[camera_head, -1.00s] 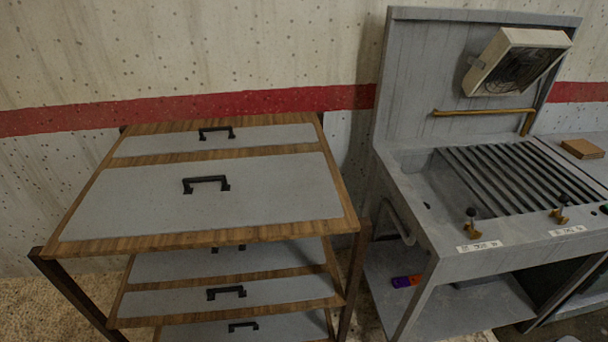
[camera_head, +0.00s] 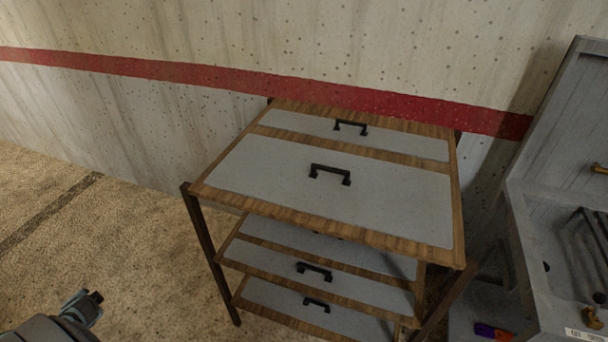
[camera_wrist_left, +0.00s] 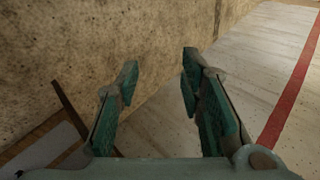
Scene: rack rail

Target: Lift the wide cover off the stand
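The wide cover (camera_head: 285,190) is a large grey panel with a black handle (camera_head: 330,174), lying flat on the top level of the wood-framed stand (camera_head: 458,190). A narrower grey cover (camera_head: 395,140) with its own handle lies behind it. Part of my left arm shows at the bottom left of the head view, apart from the stand. In the left wrist view my left gripper (camera_wrist_left: 160,68) has its two green-padded fingers spread apart with nothing between them. A dark leg and grey panel show at that view's lower left. My right gripper is in neither view.
Lower shelves of the stand hold more grey panels with handles (camera_head: 314,271). A wall with a red stripe (camera_head: 200,77) is behind. The floor (camera_head: 110,230) left of the stand is clear.

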